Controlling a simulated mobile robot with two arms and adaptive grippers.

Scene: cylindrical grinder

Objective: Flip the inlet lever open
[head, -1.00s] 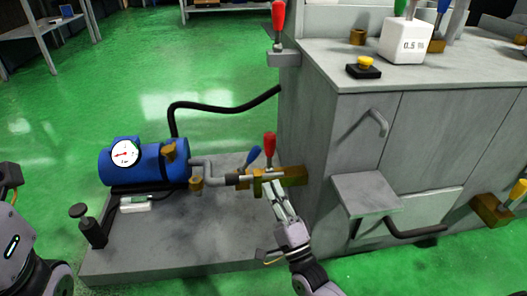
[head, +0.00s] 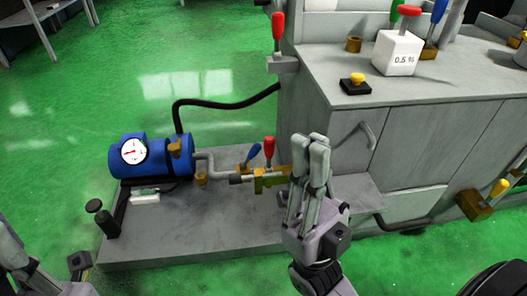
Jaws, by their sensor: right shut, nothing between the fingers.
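No readable label tells which is the inlet lever. My right gripper (head: 315,142) is shut and empty, fingers pointing up. In the picture it is right of the levers, apart from both handles, and covers the block's right end. My left arm shows at the lower left; its fingers are not visible.
A blue pump (head: 155,157) with a round gauge (head: 134,151) sits on a grey base plate (head: 180,240). Another red lever (head: 278,35) stands on the grey machine's (head: 310,100) upper corner. A grey shelf (head: 362,190) juts out behind my right gripper. Green floor lies open at left.

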